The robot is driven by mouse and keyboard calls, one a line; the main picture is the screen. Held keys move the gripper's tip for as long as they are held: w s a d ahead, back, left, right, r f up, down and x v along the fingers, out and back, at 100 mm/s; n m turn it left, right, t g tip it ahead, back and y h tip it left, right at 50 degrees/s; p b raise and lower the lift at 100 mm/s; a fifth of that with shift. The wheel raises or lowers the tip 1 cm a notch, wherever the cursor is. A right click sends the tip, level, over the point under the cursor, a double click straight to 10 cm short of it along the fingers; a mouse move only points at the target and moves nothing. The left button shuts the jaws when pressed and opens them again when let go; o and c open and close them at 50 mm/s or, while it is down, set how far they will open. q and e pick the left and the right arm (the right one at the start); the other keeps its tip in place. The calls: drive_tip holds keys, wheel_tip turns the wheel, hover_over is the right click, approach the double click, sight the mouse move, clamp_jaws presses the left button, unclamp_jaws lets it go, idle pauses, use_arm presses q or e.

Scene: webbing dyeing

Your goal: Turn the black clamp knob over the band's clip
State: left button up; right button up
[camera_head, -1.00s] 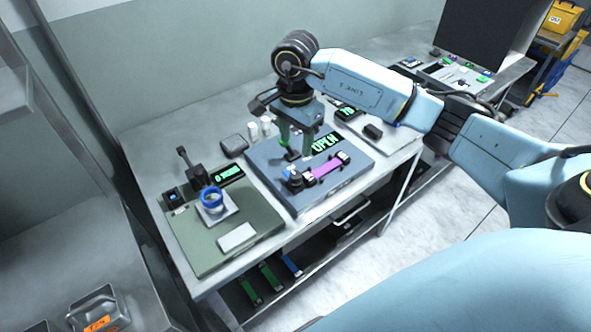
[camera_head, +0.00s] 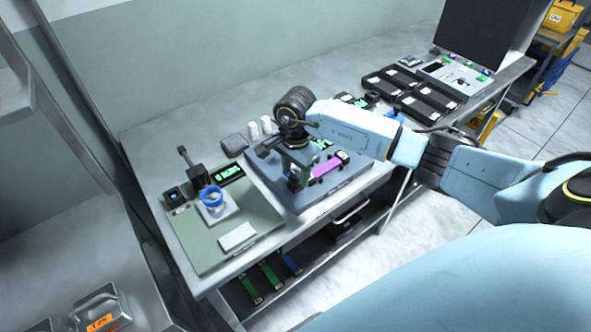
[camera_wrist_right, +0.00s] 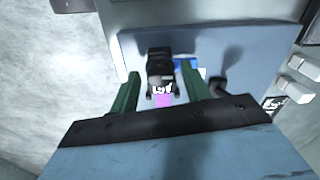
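My right gripper (camera_head: 296,178) is over the band's left end, pointing down, and partly hides the clamp there. In the right wrist view, its two green fingers (camera_wrist_right: 160,88) are apart, with the black clamp knob (camera_wrist_right: 160,64) between and just beyond them. A bit of purple band (camera_wrist_right: 163,100) shows below the knob. I cannot tell whether the fingers touch the knob. My left gripper is not in view.
A green station (camera_head: 205,250) with a blue ring (camera_head: 212,197) and a black lever stands to the left. Black trays (camera_head: 430,102) lie to the right. In the wrist view, a dark rounded post (camera_wrist_right: 219,86) stands right of the fingers.

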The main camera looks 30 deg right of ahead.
drive_tip(key=c, duration=0.8)
drive_tip(key=shift+m, duration=0.3)
drive_tip(key=shift+m+b, duration=0.35)
drive_tip(key=shift+m, duration=0.65)
drive_tip(key=m, duration=0.3)
drive_tip(key=shift+m+b, duration=0.3)
drive_tip(key=m, duration=0.5)
drive_tip(key=shift+m, duration=0.3)
drive_tip(key=m, duration=0.5)
drive_tip(key=shift+m, duration=0.7)
